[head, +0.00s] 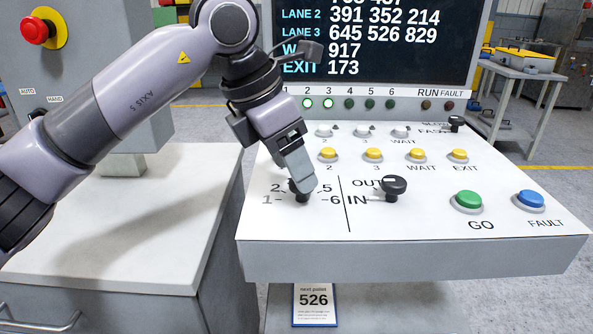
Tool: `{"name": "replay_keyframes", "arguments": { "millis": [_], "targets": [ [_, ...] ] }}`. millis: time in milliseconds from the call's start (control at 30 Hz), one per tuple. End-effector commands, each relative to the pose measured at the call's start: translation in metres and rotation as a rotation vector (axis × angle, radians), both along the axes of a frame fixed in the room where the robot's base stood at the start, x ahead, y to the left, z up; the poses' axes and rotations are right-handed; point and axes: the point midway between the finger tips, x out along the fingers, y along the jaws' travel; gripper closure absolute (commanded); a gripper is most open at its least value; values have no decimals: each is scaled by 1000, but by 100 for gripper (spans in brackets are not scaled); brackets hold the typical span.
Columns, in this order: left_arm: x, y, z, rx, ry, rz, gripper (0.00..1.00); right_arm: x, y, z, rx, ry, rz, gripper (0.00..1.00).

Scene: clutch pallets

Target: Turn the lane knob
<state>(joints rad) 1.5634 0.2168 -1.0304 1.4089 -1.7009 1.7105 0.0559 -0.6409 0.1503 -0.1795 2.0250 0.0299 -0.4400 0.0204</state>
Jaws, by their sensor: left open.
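The lane knob (302,197) is a dark knob at the lower left of the white sloped control panel (420,238). Numbers such as 2, 1, 5 and 6 are printed around it. My left gripper (302,186) comes down from the upper left and is open at the knob, with its fingers covering the upper part. The knob's pointer and the numbers behind the gripper are hidden. I cannot tell whether the fingers touch the knob. My right gripper is not in view.
A black IN/OUT knob (394,187) stands to the right. A green GO button (467,202) and a blue FAULT button (530,201) lie further right. Yellow buttons (373,155) and small switches line the panel behind. A screen (385,45) stands at the back, a grey cabinet (110,215) at left.

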Motion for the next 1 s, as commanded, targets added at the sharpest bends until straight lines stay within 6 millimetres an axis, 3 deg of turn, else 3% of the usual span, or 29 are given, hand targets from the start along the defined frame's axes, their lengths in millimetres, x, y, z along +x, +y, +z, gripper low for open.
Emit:
{"name": "replay_keyframes", "arguments": {
  "millis": [200,467,500,667,1000],
  "targets": [
    [3,-8,-19,-2,2,-2,36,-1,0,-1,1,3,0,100],
    [4,-8,-21,-2,0,-2,36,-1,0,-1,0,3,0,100],
    [4,-8,-21,-3,1,-1,39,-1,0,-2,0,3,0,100],
    [4,-8,-21,-3,1,-1,91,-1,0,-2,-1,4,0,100],
    [4,-8,-22,-2,0,31,91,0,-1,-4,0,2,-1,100]
  ]
}}
